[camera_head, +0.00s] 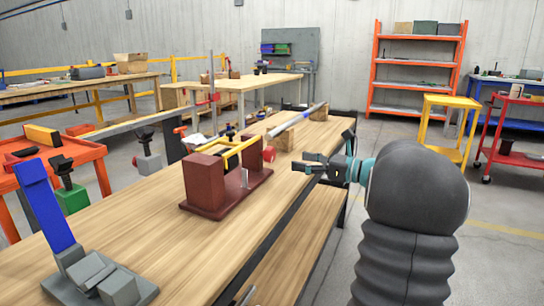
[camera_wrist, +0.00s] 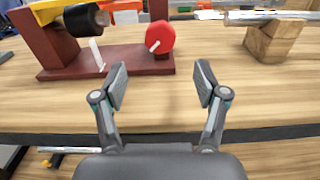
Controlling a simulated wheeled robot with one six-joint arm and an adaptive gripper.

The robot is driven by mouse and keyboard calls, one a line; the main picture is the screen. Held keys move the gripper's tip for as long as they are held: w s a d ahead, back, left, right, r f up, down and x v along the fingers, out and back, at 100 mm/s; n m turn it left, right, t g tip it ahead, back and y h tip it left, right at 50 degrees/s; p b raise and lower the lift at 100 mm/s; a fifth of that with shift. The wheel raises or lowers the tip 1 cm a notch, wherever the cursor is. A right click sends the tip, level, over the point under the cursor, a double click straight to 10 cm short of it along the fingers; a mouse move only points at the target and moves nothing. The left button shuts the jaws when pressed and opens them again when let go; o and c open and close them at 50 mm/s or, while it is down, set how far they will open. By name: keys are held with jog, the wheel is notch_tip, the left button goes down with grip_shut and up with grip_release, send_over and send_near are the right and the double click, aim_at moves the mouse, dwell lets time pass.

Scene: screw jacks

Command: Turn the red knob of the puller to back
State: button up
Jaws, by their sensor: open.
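The puller is a dark red stand (camera_head: 224,190) on the wooden bench, with a block at its near end and a yellow bar (camera_head: 240,152) across the top. Its round red knob (camera_head: 269,154) is at the far end, and in the wrist view the red knob (camera_wrist: 161,36) faces me with a short white pin across it, tilted up to the right. My gripper (camera_head: 300,164) is to the right of the knob and apart from it. In the wrist view my gripper (camera_wrist: 160,76) has its fingers spread, with nothing between them and the knob just beyond.
A long metal rod rests on wooden blocks (camera_head: 283,140) behind the puller; a block (camera_wrist: 271,41) also shows in the wrist view. A blue lever device (camera_head: 47,207) stands at the near left. The benchtop (camera_head: 160,240) in front of the puller is clear.

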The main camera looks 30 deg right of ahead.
aim_at(273, 156)
jog(key=x, duration=1)
jog(key=c, duration=1.1)
